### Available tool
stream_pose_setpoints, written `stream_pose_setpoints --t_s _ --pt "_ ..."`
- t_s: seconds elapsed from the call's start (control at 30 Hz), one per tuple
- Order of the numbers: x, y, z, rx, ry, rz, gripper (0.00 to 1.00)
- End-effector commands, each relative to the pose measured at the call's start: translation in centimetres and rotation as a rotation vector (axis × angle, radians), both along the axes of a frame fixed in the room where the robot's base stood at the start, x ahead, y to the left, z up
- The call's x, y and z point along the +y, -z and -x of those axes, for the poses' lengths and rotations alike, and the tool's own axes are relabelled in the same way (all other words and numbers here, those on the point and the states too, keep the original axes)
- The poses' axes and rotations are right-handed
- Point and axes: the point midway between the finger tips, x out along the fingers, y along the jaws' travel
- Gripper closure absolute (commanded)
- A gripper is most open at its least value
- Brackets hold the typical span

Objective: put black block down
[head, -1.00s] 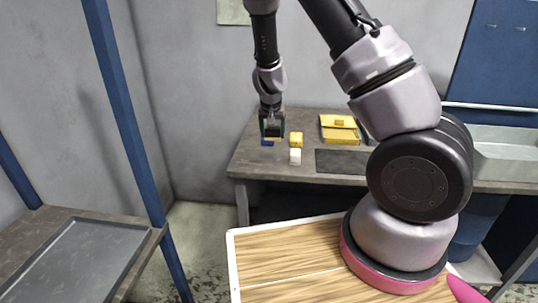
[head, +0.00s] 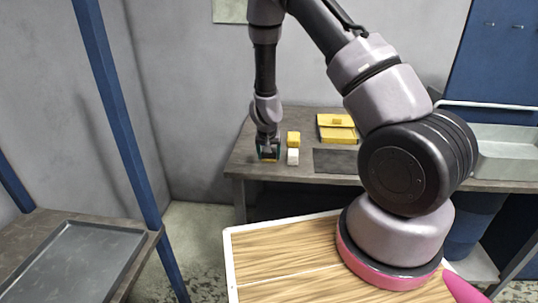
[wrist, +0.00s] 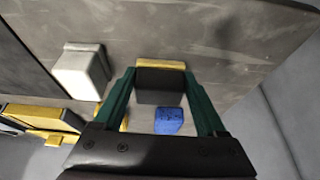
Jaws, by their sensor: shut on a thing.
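The black block (wrist: 160,85) sits between the two green fingers of my gripper (wrist: 162,100) in the wrist view. A yellow strip (wrist: 160,64) shows along its far edge and looks to move with it. In the head view, my gripper (head: 268,151) is shut on the block, low over the left part of the grey workbench (head: 250,168). I cannot tell whether the block touches the bench top.
A white block (head: 293,157) and a yellow block (head: 294,138) stand close right of my gripper. A dark mat (head: 335,161) and a yellow case (head: 337,128) lie farther right. A grey bin (head: 505,155) stands at the right. The bench's front edge is near my gripper.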

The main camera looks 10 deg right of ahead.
Motion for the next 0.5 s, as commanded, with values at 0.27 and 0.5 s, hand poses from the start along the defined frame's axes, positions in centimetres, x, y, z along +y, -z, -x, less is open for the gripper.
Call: stream_pose_setpoints --t_s 0.27,0.5 --pt "-0.03 0.22 -0.01 0.000 0.000 0.000 0.11" --pt "-0.03 0.20 0.00 0.000 0.000 0.001 0.00"
